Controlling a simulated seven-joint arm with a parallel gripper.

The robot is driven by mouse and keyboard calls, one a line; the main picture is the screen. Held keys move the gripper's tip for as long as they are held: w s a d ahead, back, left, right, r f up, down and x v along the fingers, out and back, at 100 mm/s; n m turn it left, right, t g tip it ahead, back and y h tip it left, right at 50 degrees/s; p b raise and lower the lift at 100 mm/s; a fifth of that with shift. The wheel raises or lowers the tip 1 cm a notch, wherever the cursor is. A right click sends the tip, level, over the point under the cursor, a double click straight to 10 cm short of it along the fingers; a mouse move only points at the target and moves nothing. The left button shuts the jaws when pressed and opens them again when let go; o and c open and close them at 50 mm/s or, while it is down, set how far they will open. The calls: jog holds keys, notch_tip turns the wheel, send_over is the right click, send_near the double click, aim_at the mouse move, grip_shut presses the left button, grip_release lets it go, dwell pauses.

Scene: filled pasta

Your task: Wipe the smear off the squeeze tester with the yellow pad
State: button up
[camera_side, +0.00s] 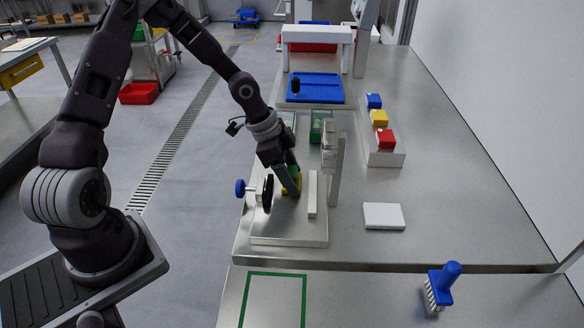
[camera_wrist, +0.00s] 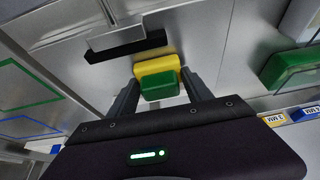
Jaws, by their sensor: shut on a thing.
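The squeeze tester (camera_side: 285,238) is a metal base plate with a blue knob, a black round disc and an upright pale bar. My gripper (camera_side: 291,188) reaches down over its plate, between the disc and the bar. It is shut on the yellow pad (camera_wrist: 157,65), which has a green block on its back. In the wrist view the pad sits between my two fingers (camera_wrist: 161,88), near a black bar on a metal part. In the side view my fingers hide most of the pad. I cannot make out the smear in either view.
A rack with blue, yellow (camera_side: 379,118) and red blocks stands at the right. A white block (camera_side: 384,216) lies right of the tester. A blue tray (camera_side: 315,88) is farther back. The bench's right side is mostly clear.

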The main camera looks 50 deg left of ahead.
aim_at(295, 221)
jog(key=shift+s+d, duration=3.8)
notch_tip(295, 221, up, 2)
jog(key=shift+a+r, duration=0.15)
jog(key=shift+r, duration=2.95)
